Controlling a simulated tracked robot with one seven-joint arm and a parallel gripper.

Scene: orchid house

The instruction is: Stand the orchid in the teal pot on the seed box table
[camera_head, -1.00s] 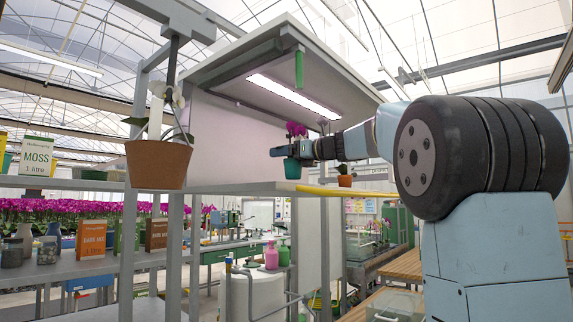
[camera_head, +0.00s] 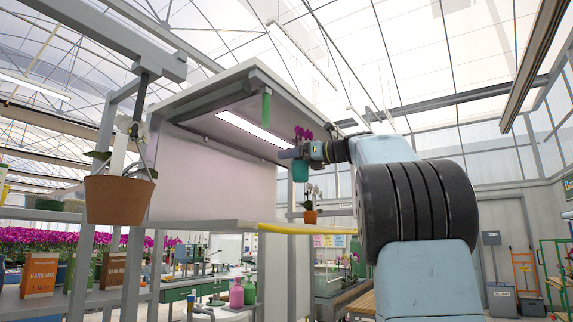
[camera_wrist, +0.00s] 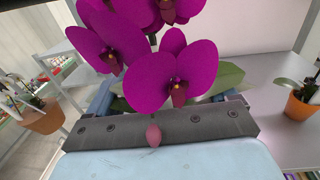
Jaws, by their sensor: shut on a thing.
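The orchid with magenta flowers (camera_head: 303,133) stands in a teal pot (camera_head: 300,170). My gripper (camera_head: 300,153) is shut on the teal pot near its rim and holds it upright in the air, above the level of the shelf. In the wrist view, the magenta flowers (camera_wrist: 178,78) and some green leaves fill the middle, just beyond the gripper's dark edge. The pot itself is hidden there. I cannot tell which surface is the seed box table.
A lamp-lit hood (camera_head: 262,68) over a shelf (camera_head: 212,227) stands left of the held pot. A white orchid in an orange pot (camera_head: 310,217) is behind and below it. A terracotta pot (camera_head: 118,201) is near at left. A wooden surface (camera_head: 345,299) shows low down.

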